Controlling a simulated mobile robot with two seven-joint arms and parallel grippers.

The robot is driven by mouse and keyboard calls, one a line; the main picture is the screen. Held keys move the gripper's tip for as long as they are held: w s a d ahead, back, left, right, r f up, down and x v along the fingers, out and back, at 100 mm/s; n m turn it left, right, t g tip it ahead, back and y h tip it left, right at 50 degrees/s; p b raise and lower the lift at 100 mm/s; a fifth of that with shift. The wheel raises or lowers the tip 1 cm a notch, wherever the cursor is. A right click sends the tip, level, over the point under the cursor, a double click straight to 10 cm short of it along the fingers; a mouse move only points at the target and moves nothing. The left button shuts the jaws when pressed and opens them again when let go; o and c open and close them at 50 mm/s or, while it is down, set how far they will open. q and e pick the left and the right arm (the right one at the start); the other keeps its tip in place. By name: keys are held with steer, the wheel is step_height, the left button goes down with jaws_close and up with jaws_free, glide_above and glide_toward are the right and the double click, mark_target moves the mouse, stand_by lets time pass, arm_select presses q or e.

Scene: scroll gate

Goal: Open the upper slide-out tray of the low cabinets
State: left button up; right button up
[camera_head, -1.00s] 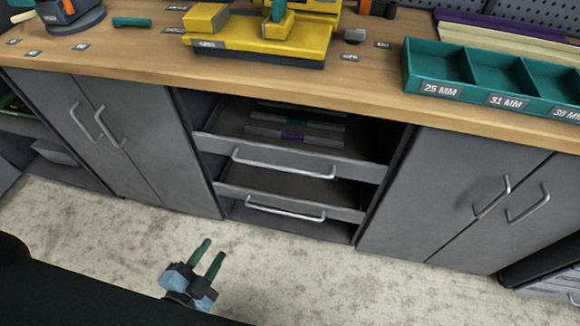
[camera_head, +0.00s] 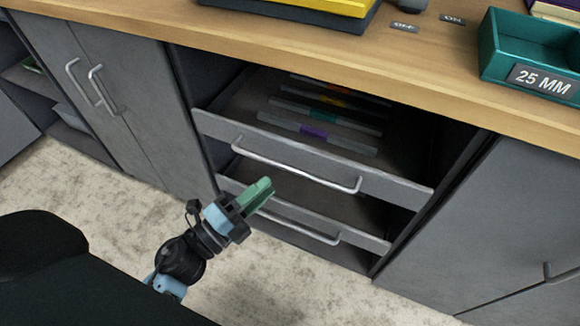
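The upper slide-out tray (camera_head: 400,185) is a grey tray with a low front panel, set in the open bay of the low cabinets under the worktop. Its silver bar handle (camera_head: 300,176) runs across the front. Thin grey strips with coloured labels lie inside it. The lower tray (camera_head: 368,238) sits just beneath, its handle partly hidden behind my gripper. My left gripper (camera_head: 262,194) is in front of the lower tray in the picture, below the upper handle and apart from it. Its green fingers overlap in this view, so their gap is unclear. My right gripper is not in view.
Closed grey cabinet doors stand at left (camera_head: 110,100) and right (camera_head: 480,230) of the bay. The wooden worktop (camera_head: 300,45) overhangs the trays and carries a teal bin (camera_head: 500,55) at its right. The pale floor (camera_head: 100,210) in front is clear.

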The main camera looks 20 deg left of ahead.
mark_target(288, 167)
arm_select(q)
steer(key=x, duration=0.7)
steer(key=shift+w+d, duration=0.1)
steer(key=shift+w, duration=0.05)
jaws_close()
